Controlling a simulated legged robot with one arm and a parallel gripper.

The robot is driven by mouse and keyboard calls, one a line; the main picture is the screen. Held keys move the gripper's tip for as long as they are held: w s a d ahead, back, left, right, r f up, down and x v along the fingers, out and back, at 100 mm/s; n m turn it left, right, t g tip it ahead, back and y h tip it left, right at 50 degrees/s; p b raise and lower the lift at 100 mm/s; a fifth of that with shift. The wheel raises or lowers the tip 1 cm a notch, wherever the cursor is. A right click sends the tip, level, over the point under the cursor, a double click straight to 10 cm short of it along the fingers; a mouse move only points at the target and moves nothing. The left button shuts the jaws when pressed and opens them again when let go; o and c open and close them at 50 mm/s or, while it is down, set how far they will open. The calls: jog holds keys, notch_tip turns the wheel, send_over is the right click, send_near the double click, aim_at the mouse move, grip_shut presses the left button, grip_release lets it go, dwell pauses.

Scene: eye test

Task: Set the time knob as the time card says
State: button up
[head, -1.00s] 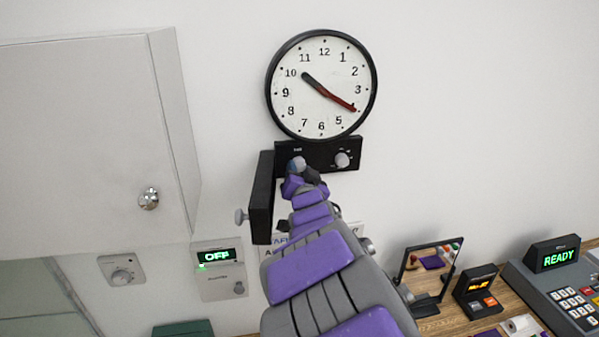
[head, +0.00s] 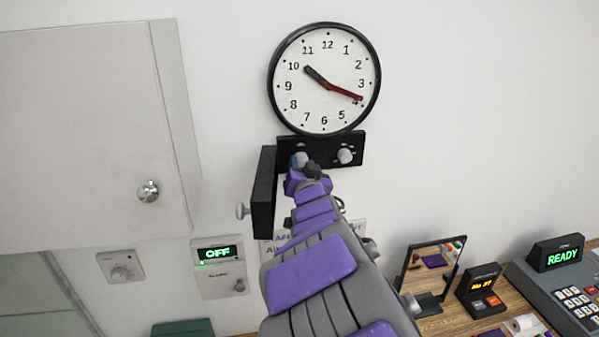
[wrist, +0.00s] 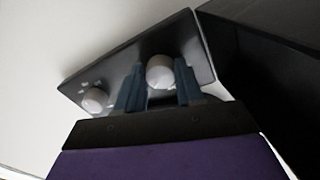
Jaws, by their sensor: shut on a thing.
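A round wall clock (head: 300,100) has a dark hand pointing near 10 and a red hand pointing between 3 and 4, close to 4. Below it is a black panel (head: 325,150) with two pale knobs. My gripper (wrist: 157,85) is shut on the left knob (head: 299,159); in the wrist view this knob (wrist: 161,72) sits between the blue fingers. The right knob (head: 345,156) is free. Its markings are too small to read. A card with lettering (head: 275,248) is partly hidden behind my arm; I cannot tell whether it is the time card.
A black box (head: 264,192) stands out from the wall left of my gripper. A white cabinet (head: 80,130) is at the left. An alarm box (head: 218,268) reads OFF. A mirror (head: 433,270), a small display (head: 480,285) and a device reading READY (head: 558,256) stand at the lower right.

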jog(key=n+b, duration=0.3)
jog(key=n, duration=0.1)
jog(key=shift+d+b, duration=0.1)
jog(key=shift+b, duration=0.25)
jog(key=n+b, duration=0.2)
jog(key=n, duration=0.4)
jog(key=shift+r+y, duration=0.2)
jog(key=shift+y, duration=0.2)
